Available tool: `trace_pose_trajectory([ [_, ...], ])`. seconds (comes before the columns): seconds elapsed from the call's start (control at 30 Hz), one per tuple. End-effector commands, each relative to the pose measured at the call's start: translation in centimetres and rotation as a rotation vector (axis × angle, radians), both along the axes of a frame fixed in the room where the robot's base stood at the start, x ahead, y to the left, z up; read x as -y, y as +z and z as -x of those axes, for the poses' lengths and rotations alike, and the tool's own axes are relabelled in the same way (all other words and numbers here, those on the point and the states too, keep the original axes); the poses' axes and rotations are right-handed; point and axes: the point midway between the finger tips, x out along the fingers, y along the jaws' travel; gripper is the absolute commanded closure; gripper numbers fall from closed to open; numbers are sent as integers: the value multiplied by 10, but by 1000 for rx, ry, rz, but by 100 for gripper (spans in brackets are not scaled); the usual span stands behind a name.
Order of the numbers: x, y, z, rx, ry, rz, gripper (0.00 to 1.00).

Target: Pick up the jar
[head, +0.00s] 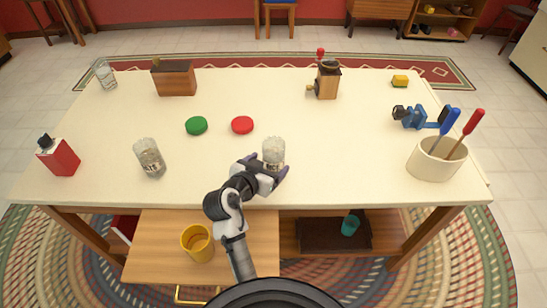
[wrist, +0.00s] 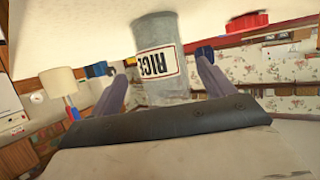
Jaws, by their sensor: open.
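A glass jar with a pale top (head: 274,150) stands upright near the front middle of the table. My gripper (head: 268,167) is open at the front side of this jar. In the wrist view one finger of my gripper (wrist: 163,70) shows on each side of the jar, with a gap visible. I cannot tell how deep the jar sits between the fingers. A second labelled jar (head: 149,157) stands to the left, and a clear glass jar (head: 105,74) stands at the back left.
A green lid (head: 196,126) and a red lid (head: 242,125) lie on the table (head: 330,140) behind the jars. A red bottle (head: 60,157) is at left, a crock with tools (head: 434,164) at right. A wooden box (head: 174,78) and grinder (head: 327,82) stand at the back.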

Motion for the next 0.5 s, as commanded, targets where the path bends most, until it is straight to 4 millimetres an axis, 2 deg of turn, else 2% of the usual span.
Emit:
trace_pose_trajectory([
  [0.3,16,-15,-35,-1,0,0,19],
  [0.5,18,-19,-40,1,1,-1,19],
])
